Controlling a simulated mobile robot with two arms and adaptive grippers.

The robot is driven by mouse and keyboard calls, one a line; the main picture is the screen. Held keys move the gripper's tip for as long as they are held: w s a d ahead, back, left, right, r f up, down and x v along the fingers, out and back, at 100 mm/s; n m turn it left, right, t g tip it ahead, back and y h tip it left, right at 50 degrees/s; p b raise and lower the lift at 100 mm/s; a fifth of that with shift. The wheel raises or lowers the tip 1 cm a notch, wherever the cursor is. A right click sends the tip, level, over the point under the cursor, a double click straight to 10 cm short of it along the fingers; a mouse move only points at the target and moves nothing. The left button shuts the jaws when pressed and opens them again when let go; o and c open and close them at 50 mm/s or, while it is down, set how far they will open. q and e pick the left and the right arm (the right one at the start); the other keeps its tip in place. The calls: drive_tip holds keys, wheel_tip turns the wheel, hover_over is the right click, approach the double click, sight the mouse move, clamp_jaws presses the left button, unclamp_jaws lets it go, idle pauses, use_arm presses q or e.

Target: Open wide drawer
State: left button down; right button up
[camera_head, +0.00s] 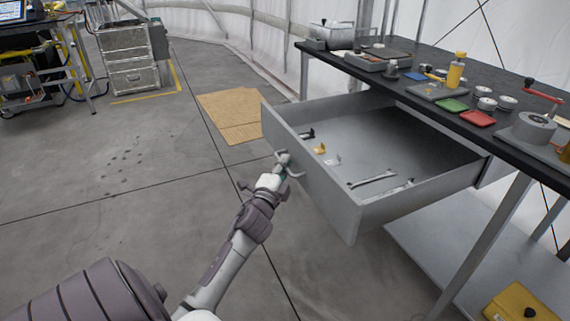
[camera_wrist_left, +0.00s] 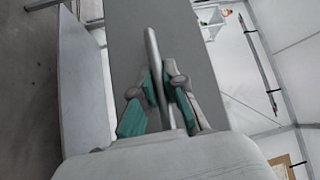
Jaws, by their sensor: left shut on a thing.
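The wide drawer (camera_head: 327,181) under the black-topped workbench stands pulled far out in the head view. Its inside shows a wrench (camera_head: 372,179) and several small items. My left gripper (camera_head: 285,168) is at the handle (camera_head: 294,168) on the drawer's front. In the left wrist view its teal-padded fingers (camera_wrist_left: 167,95) are closed around the bar-like handle (camera_wrist_left: 152,55), with the grey drawer front (camera_wrist_left: 125,30) behind it. My right gripper does not show in either view.
The workbench top (camera_head: 430,70) carries a yellow bottle (camera_head: 455,72), a green tray (camera_head: 451,105), a red tray (camera_head: 477,118) and a vise-like tool. A yellow case (camera_head: 520,303) sits at lower right. Cardboard (camera_head: 232,117) lies on the floor.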

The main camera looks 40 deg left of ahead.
use_arm(q)
drive_tip(key=c, duration=1.2)
unclamp_jaws()
drive_tip(key=shift+d, duration=0.1)
drive_tip(key=v, duration=1.2)
drive_tip(key=shift+f, duration=0.15)
